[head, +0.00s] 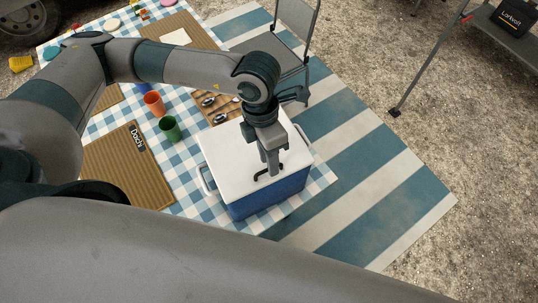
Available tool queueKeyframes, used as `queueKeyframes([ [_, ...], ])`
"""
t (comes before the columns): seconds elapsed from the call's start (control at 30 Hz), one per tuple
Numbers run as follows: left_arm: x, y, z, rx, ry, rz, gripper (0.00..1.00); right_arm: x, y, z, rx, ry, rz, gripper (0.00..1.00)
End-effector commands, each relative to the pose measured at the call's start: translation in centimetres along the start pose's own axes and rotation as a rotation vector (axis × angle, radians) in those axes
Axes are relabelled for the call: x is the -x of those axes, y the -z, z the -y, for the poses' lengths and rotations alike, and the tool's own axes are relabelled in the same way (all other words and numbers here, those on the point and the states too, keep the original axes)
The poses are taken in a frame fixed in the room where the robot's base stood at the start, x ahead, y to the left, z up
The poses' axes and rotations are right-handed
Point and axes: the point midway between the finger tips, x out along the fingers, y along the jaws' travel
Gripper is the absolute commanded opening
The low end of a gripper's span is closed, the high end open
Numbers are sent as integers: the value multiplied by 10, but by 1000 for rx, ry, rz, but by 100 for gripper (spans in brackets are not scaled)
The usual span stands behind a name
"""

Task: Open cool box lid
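The cool box (268,196) has a blue body and a white lid (228,160), and stands at the near right end of the checked table. The lid lies flat on the body and looks shut. A dark handle (262,178) sits on the lid's top, and a pale side handle (205,181) shows at the left. My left gripper (272,170) points down over the lid, right at the dark handle. Its fingers look close together, but whether they hold the handle is not clear. My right gripper is not in view.
An orange cup (153,103) and a green cup (170,128) stand left of the box. A cutlery board (213,107) is behind it, a brown mat (122,168) at left. A folding chair (285,45) stands behind the table. The striped rug (370,180) is clear at right.

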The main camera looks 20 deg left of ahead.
Motion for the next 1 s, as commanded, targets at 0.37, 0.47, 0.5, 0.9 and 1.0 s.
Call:
queueKeyframes([
  [0.37,-6,0,0,-1,-1,0,26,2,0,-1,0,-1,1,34],
  [0.47,-6,0,0,0,-1,0,12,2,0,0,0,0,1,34],
  [0.5,-6,0,0,0,-1,0,2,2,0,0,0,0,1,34],
  [0.9,-6,0,0,0,-1,0,0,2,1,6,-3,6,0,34],
  [1.0,-5,0,0,0,-1,0,0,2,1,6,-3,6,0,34],
])
